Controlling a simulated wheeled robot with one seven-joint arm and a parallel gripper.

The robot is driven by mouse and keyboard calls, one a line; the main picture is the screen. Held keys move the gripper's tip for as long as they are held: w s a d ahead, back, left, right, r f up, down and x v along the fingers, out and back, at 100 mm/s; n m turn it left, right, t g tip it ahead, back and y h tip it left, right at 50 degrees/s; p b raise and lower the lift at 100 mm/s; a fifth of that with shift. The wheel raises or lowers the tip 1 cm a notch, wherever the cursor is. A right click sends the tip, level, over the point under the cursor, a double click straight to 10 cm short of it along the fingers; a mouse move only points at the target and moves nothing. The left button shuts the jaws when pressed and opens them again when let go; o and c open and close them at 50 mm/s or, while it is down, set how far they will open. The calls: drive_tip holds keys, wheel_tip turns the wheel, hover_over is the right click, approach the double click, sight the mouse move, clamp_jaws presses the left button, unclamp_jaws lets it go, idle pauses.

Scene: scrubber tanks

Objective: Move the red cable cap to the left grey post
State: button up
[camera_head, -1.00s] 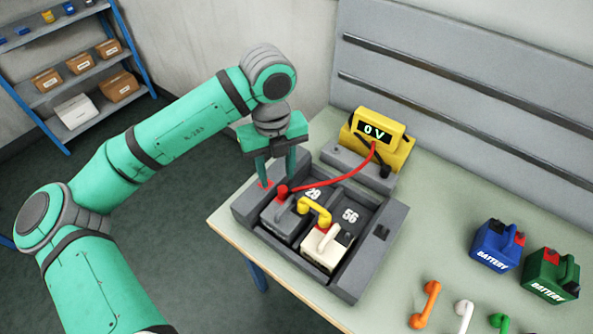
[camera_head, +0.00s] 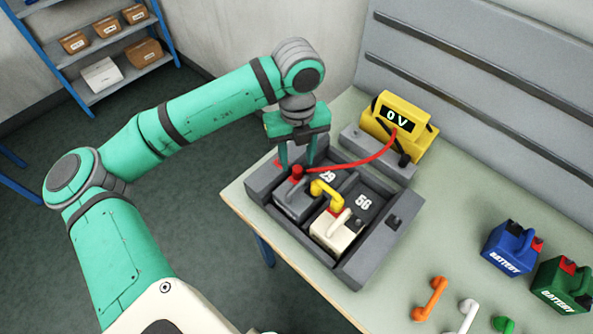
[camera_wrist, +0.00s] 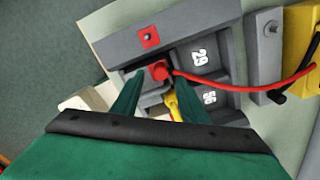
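The red cable cap (camera_head: 297,171) sits on the grey battery (camera_head: 293,203) in the left bay of the dark grey tray (camera_head: 375,255). A red cable (camera_head: 350,165) runs from it to the yellow meter (camera_head: 398,125), which reads 0 V. My gripper (camera_head: 297,164) is open, pointing down just behind and above the cap. In the wrist view the cap (camera_wrist: 159,70) shows between the fingertips; I cannot tell whether they touch it. A grey post with a red square around it (camera_wrist: 149,37) stands on the tray's side block; my gripper mostly hides it in the head view.
A yellow bridge piece (camera_head: 327,194) joins the grey battery and a white battery (camera_head: 335,232). Blue (camera_head: 510,248) and green (camera_head: 562,285) batteries and loose orange (camera_head: 430,298), white and green pieces lie on the right of the table. A dark terminal (camera_head: 394,222) is on the tray's right block.

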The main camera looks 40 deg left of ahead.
sight(297, 168)
wheel_tip(297, 168, down, 4)
drive_tip(key=shift+f, duration=0.45)
drive_tip(key=shift+w, duration=0.15)
drive_tip(key=shift+a, duration=0.15)
drive_tip(key=shift+d, duration=0.35)
drive_tip(key=shift+a, duration=0.2)
idle(0.4)
